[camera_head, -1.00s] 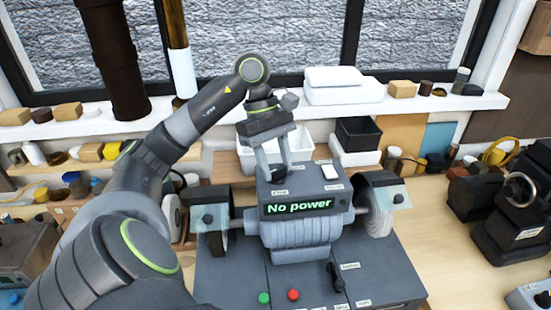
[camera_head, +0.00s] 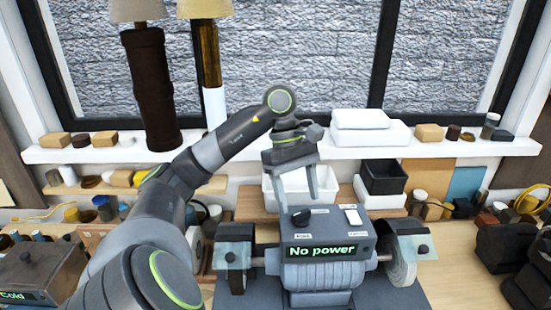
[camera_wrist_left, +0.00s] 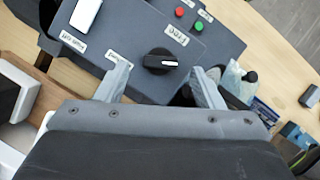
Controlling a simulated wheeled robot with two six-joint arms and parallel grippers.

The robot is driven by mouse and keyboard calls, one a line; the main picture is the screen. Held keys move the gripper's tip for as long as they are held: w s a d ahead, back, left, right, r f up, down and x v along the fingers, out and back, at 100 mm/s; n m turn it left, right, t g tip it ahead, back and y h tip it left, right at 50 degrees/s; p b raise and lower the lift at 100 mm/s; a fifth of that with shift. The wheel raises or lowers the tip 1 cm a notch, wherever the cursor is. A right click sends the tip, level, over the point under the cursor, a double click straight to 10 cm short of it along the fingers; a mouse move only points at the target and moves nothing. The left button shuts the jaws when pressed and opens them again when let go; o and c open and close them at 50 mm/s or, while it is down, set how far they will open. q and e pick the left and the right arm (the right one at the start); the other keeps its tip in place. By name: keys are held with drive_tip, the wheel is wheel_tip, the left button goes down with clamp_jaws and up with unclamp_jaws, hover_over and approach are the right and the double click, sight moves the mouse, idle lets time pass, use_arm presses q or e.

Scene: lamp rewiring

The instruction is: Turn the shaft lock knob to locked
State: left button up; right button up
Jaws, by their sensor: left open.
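The black knob (camera_head: 301,217) stands on top of the grey machine's control box (camera_head: 290,240), behind the green "No power" display. In the left wrist view the knob (camera_wrist_left: 160,61) shows a white pointer mark aimed right. A "Free" label (camera_wrist_left: 176,36) lies just above it; another label (camera_wrist_left: 118,58) is partly hidden by a finger. My left gripper (camera_head: 298,203) is open above the knob. In the left wrist view its fingers (camera_wrist_left: 161,72) stand on either side of the knob, with a gap on both sides. I see no contact. My right gripper is not in view.
A white switch (camera_wrist_left: 86,14) sits beside the knob on the box. Grinding wheels with clear guards flank the machine, one at the right (camera_head: 402,262). White (camera_head: 285,190) and black bins (camera_head: 383,177) stand behind. Red (camera_wrist_left: 180,12) and green buttons lie beyond.

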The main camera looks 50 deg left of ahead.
use_arm(q)
drive_tip(key=shift+w+a+f+b, duration=0.1)
drive_tip(key=shift+w+a+b, duration=0.1)
drive_tip(key=shift+a+b, duration=0.85)
drive_tip(key=w+a+p, duration=0.1)
drive_tip(key=a+p, duration=0.1)
drive_tip(key=a, duration=0.7)
drive_tip(key=shift+w+a+p, duration=0.2)
drive_tip(key=shift+a+p, duration=0.15)
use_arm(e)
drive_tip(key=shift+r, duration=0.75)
